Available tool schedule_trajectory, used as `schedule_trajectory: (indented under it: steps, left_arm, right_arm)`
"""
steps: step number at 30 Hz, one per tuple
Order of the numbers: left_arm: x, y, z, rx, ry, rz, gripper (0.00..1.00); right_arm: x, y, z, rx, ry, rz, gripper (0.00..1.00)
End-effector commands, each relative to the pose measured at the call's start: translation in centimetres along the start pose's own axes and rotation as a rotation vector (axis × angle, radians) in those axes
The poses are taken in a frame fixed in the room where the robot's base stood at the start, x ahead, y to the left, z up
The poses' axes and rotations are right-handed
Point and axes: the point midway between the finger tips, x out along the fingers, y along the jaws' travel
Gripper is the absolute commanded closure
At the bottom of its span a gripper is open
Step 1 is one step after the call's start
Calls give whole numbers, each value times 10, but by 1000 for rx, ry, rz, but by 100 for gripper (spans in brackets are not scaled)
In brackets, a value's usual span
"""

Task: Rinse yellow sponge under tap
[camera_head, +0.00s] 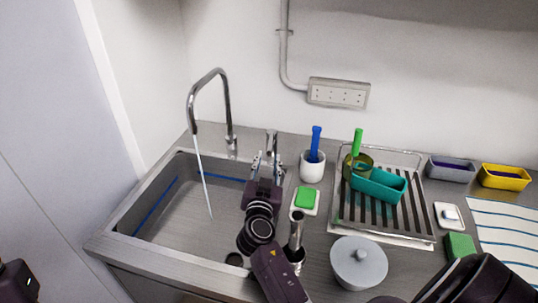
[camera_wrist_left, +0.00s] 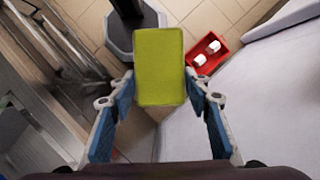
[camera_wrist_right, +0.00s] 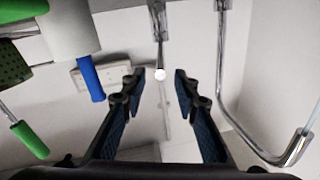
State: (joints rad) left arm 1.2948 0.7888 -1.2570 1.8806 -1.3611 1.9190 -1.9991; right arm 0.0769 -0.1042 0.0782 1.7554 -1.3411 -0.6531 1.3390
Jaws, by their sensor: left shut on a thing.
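The yellow sponge (camera_wrist_left: 160,66) is between the fingers of my left gripper (camera_wrist_left: 160,100), which is shut on it, in the left wrist view. The sponge is outside the head view, away from the sink. The tall curved tap (camera_head: 228,105) stands at the back of the sink (camera_head: 165,215), and a thin stream of water (camera_head: 203,175) runs from its spout into the basin. My right gripper (camera_head: 268,163) is by the tap lever (camera_head: 271,142), at the sink's right edge. In the right wrist view its fingers (camera_wrist_right: 159,85) are apart, with the lever's tip between them.
Right of the sink stand a white cup (camera_head: 312,170) with a blue brush, a green sponge on a white dish (camera_head: 304,212), a grey lidded pot (camera_head: 358,270) and a dish rack (camera_head: 345,225). Below my left gripper are floor tiles and a red crate (camera_wrist_left: 222,46).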

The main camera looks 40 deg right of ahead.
Motion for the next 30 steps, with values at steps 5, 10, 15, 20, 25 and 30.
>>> schedule_trajectory:
  steps: [5, 10, 15, 20, 25, 30]
  left_arm:
    - [0, 0, 0, 0, 0, 0, 75]
    - [0, 0, 0, 0, 0, 0, 75]
    - [0, 0, 0, 0, 0, 0, 75]
    - [0, 0, 0, 0, 0, 0, 75]
    - [0, 0, 0, 0, 0, 0, 75]
    - [0, 0, 0, 0, 0, 0, 75]
  right_arm:
    - [-26, 1, 0, 0, -1, 2, 72]
    - [-34, 1, 0, 0, 1, 2, 72]
    - [-34, 0, 0, 0, 1, 1, 72]
    - [-34, 0, 0, 0, 1, 1, 72]
    - [-34, 0, 0, 0, 1, 1, 72]
    - [-34, 0, 0, 0, 1, 1, 72]
